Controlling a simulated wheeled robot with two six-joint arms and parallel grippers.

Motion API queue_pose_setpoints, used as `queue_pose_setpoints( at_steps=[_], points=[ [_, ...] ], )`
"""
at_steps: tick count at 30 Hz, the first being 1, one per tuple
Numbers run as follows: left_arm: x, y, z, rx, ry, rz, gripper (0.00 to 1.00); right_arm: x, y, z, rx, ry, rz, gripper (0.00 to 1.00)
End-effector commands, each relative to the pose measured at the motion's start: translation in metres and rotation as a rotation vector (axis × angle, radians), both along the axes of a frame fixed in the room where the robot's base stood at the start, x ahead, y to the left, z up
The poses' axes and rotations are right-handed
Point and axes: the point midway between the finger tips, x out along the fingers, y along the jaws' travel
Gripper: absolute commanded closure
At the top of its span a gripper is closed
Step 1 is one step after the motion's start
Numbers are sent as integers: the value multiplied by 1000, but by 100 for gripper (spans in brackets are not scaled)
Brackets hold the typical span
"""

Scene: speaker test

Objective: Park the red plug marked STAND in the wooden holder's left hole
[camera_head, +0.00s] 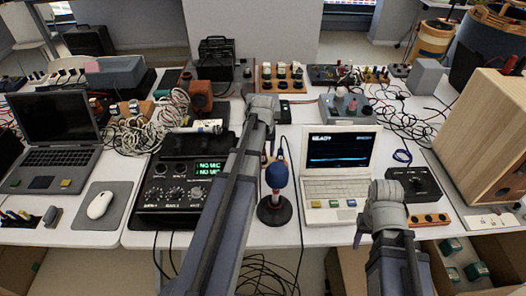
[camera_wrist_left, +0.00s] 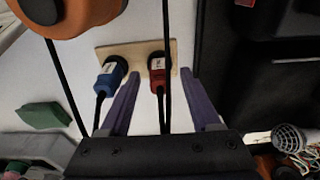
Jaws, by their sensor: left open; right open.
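In the left wrist view, a red plug (camera_wrist_left: 157,72) with a white label and a dark cable is at a pale wooden board (camera_wrist_left: 135,52). The label is too small to read. A blue plug (camera_wrist_left: 113,70) is at the same board, left of the red one. My left gripper (camera_wrist_left: 160,74) is open, its purple fingers on either side of the red plug with gaps showing. I cannot tell how deep either plug sits. In the head view, my left arm hides much of this spot. My right arm is at the right; its gripper (camera_head: 359,237) is barely visible.
A microphone (camera_head: 276,176) on a round stand is close to my left gripper. A black mixer (camera_head: 172,190) is at its left and a white laptop (camera_head: 330,188) at its right. A wooden strip with dark round spots (camera_head: 430,219) lies near the front right edge. Loose cables crowd the back.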

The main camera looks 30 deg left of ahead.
Motion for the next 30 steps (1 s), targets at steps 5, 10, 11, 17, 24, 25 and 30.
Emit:
queue_pose_setpoints(
  at_steps=[5, 10, 11, 17, 24, 25, 30],
  points=[
    [0, 0, 0, 0, 0, 0, 36, 0, 0, 0, 0, 0, 0, 50],
    [0, 0, 6, 0, 0, 0, 36, 0, 0, 6, 0, 0, 0, 50],
    [-1, 0, 7, 0, 0, 0, 36, 0, 0, 7, 0, 0, 0, 50],
    [-3, -1, 27, 0, 0, 0, 36, 0, 0, 27, 0, 0, 0, 50],
    [-6, -3, 60, 0, 0, 0, 36, 0, 0, 60, 0, 0, 0, 50],
    [-6, -4, 63, 0, 0, 0, 36, 0, 0, 63, 0, 0, 0, 50],
    [-8, -5, 77, 0, 0, 0, 36, 0, 0, 77, 0, 0, 0, 50]
  ],
)
